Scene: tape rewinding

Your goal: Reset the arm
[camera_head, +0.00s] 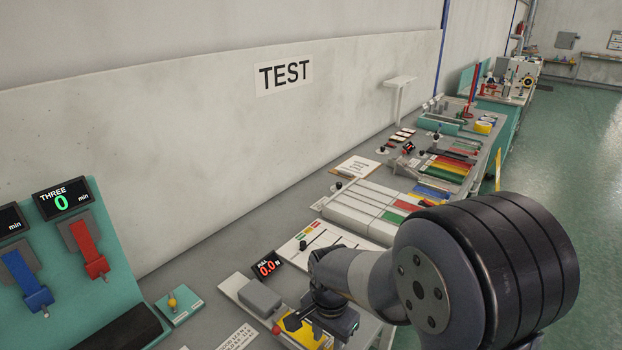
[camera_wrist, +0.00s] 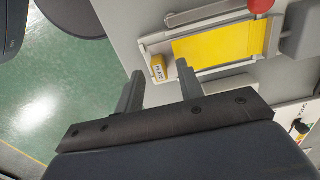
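My arm reaches over the right part of the bench in the head view, with my gripper (camera_head: 312,318) pointing down near a yellow panel (camera_head: 303,338). In the wrist view my gripper (camera_wrist: 158,75) has its two fingers apart, with nothing seen held between them. A small yellow block with a white lettered label (camera_wrist: 157,66) lies just beyond the fingertips, at the end of a pale tray (camera_wrist: 148,42). The yellow panel (camera_wrist: 218,45) lies in that tray, right of the fingers. Whether a finger touches the block cannot be told.
A red knob (camera_wrist: 260,5) and a grey block (camera_head: 260,296) are close by. A red-digit display (camera_head: 267,266) stands behind my gripper. A teal stand (camera_head: 118,290) with blue and red levers is at left. The wall runs behind the bench; green floor is open at right.

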